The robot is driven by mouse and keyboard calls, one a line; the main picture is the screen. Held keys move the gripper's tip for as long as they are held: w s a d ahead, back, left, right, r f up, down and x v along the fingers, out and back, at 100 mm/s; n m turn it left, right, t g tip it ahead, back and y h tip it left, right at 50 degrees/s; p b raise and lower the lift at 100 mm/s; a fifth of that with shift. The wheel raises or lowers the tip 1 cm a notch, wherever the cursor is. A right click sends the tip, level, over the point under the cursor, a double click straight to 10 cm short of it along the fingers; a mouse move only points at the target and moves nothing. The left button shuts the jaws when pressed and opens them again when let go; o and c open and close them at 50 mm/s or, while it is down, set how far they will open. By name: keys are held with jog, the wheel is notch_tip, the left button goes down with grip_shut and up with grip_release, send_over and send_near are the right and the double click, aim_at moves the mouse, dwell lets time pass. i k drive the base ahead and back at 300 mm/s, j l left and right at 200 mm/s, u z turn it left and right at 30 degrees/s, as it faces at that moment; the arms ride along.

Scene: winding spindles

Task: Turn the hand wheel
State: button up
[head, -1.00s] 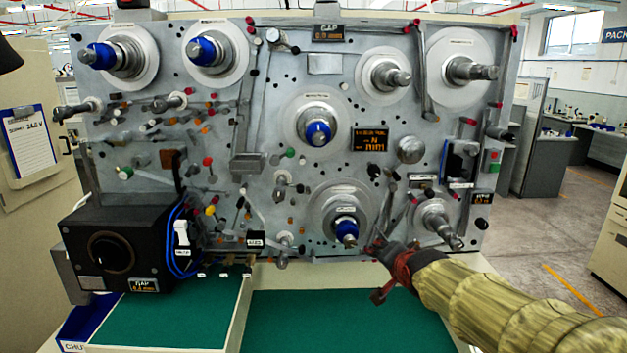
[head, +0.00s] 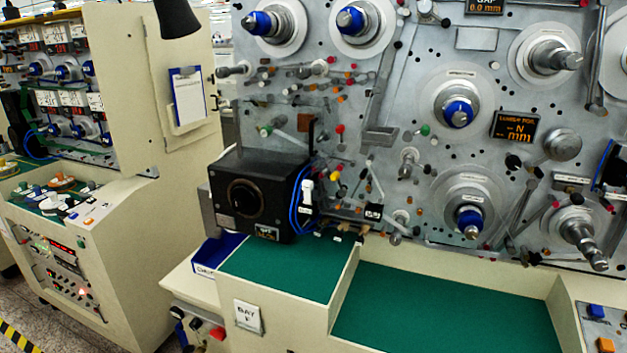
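A grey upright panel (head: 372,165) carries several spindles with round white discs. One blue-capped spindle (head: 457,113) is near its middle and another blue-capped spindle (head: 469,221) is below it. A black box (head: 226,212) with a round dark part (head: 244,197) on its front stands at the panel's lower left. A plain metal spindle (head: 585,243) is at the lower right. No part is clearly marked as the hand wheel, so I cannot tell which one it is. My gripper is not in view.
Green work surfaces (head: 440,315) lie below the panel, with a raised cream divider (head: 343,288) between them. A cream cabinet (head: 185,85) with a clipboard (head: 187,97) and another machine's control console (head: 70,270) stand on the left. Some floor shows at the lower left.

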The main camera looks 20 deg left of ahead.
aim_at(244, 200)
jog(key=k+u, duration=0.1)
jog(key=u, duration=1.3)
